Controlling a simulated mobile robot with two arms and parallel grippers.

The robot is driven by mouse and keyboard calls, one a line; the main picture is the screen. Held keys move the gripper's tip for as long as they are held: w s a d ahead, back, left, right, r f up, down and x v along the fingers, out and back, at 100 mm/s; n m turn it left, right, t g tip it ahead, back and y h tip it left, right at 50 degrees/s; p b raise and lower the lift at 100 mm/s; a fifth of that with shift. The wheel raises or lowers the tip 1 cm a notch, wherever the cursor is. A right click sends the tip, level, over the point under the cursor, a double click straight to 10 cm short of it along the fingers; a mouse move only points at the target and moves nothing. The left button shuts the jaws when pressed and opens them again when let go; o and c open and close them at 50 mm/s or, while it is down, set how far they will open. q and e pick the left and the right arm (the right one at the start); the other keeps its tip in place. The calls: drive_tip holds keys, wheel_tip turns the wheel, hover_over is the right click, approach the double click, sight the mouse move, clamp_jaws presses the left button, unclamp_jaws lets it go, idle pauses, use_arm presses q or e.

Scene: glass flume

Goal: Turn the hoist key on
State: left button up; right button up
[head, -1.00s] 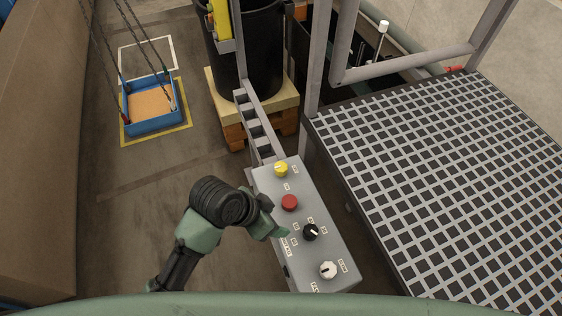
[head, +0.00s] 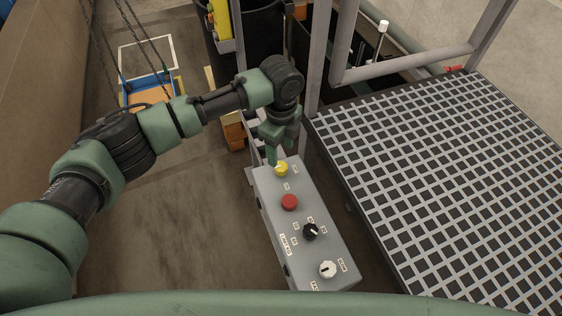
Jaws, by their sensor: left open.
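A grey control box (head: 268,205) carries a yellow knob (head: 281,169) at its far end, then a red button (head: 289,202), a black selector knob (head: 311,232) and a white knob (head: 327,269) nearest me. The small labels are too small to read, so I cannot tell from them which control is the hoist key. My left gripper (head: 278,158) is open and points down right at the yellow knob, partly covering its far side. I cannot tell whether its fingers touch the knob. My right gripper is not in view.
A grated platform (head: 440,180) with grey rails (head: 405,62) lies right of the box. A blue tray (head: 148,85) hangs on chains at the upper left, partly behind my arm. A black barrel (head: 262,40) stands behind the box. The floor left of the box is clear.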

sight(281, 166)
use_arm(q)
wheel_tip(281, 166, down, 7)
drive_tip(key=shift+r+p, duration=0.1)
drive_tip(key=shift+p, duration=0.55)
clamp_jaws()
